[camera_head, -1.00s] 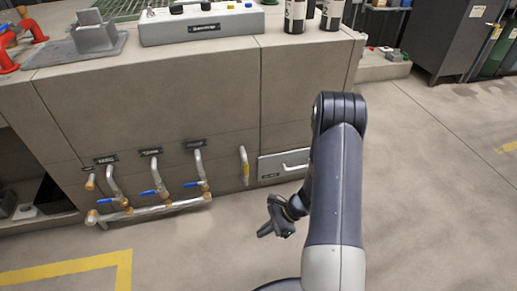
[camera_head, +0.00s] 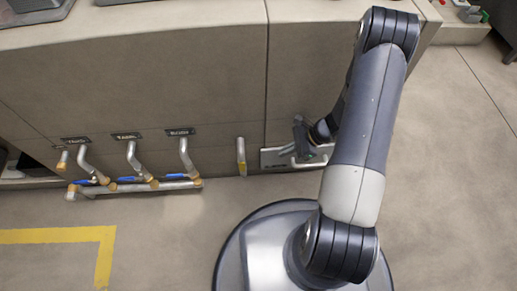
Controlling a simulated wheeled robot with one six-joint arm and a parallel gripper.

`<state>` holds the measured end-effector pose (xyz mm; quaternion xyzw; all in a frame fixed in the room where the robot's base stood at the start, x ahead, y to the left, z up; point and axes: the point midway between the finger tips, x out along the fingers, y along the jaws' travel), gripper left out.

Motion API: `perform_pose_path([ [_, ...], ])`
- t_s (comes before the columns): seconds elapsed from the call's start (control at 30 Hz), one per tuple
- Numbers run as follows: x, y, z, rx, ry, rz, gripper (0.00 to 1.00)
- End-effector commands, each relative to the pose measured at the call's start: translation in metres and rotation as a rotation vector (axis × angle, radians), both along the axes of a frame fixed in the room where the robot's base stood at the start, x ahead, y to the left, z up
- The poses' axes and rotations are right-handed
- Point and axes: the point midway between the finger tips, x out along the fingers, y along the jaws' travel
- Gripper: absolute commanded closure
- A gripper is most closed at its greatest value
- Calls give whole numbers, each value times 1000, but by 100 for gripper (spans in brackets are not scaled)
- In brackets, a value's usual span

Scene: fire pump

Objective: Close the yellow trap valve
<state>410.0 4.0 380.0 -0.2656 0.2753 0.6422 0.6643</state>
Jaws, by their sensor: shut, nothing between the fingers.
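The fingers look shut and empty and point downward. Whether they touch the panel or its bar cannot be told. My arm hides the panel's right side.
Left of the handle, three bent pipes with blue levers (camera_head: 172,177) join a low horizontal manifold (camera_head: 135,187) under small black labels (camera_head: 126,136). The floor (camera_head: 175,240) in front is clear, with a yellow painted line (camera_head: 60,236) at left.

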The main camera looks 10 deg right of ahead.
Motion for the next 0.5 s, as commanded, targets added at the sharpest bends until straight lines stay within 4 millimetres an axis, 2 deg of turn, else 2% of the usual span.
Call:
perform_pose_path([
  [0.5,0,3,-4,1,1,1,100],
])
